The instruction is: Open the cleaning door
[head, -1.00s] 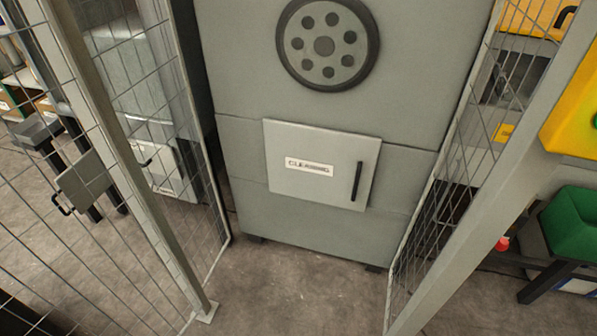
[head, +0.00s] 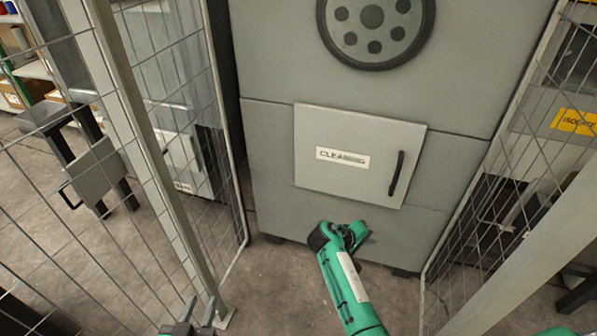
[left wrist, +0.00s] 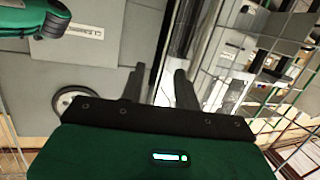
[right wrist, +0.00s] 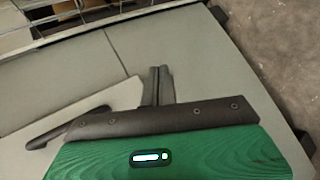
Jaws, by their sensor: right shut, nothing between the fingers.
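The cleaning door (head: 345,180) is a light grey panel with a "CLEANING" label, and looks shut in the machine's front. Its black upright handle (head: 396,173) is at the door's right side. My green right arm reaches in front of the machine below the door; its fingertips are hard to make out there. In the right wrist view, my right gripper (right wrist: 158,72) is shut and empty, with the door handle (right wrist: 65,130) to its left, apart from the fingers. My left gripper (head: 198,308) is at the bottom left, open and empty; its parted fingers (left wrist: 158,78) show in the left wrist view.
Wire mesh fence panels (head: 165,150) stand on the left, with a metal post, and more mesh (head: 520,170) on the right. The floor (head: 270,290) before the machine is clear.

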